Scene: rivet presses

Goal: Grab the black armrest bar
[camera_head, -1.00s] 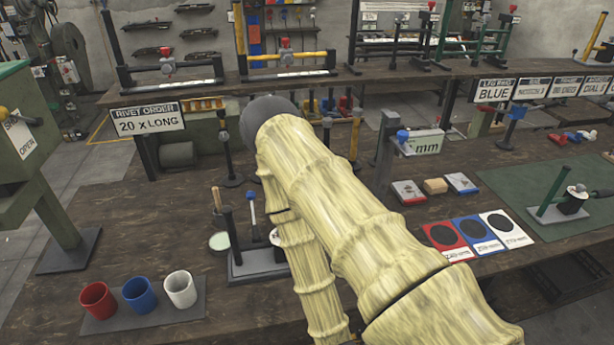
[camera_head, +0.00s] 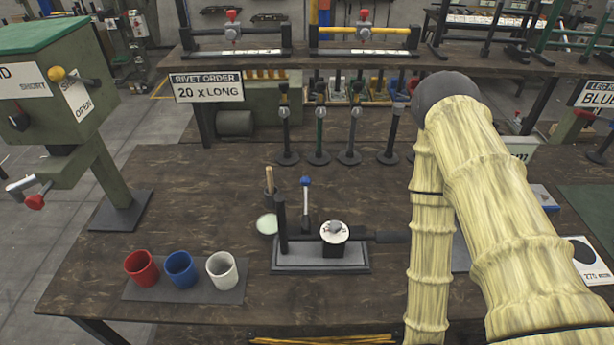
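A black bar (camera_head: 262,31), which looks like the black armrest bar, lies level across a fixture on the raised back shelf, left of centre. A small red-topped part (camera_head: 232,16) stands at its middle. A similar fixture to its right carries a yellow bar (camera_head: 385,31). My arm, in a pale yellow cover, rises on the right side of the view to a dark rounded joint. My gripper is not in view, so its state and its place relative to the bar are hidden.
The front bench (camera_head: 170,215) bears red (camera_head: 141,268), blue (camera_head: 180,269) and white (camera_head: 221,270) cups and a black-and-grey fixture (camera_head: 320,262). Several upright posts stand before the shelf. A green press (camera_head: 55,85) stands at left. A "20 x LONG" sign (camera_head: 207,87) hangs from the shelf.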

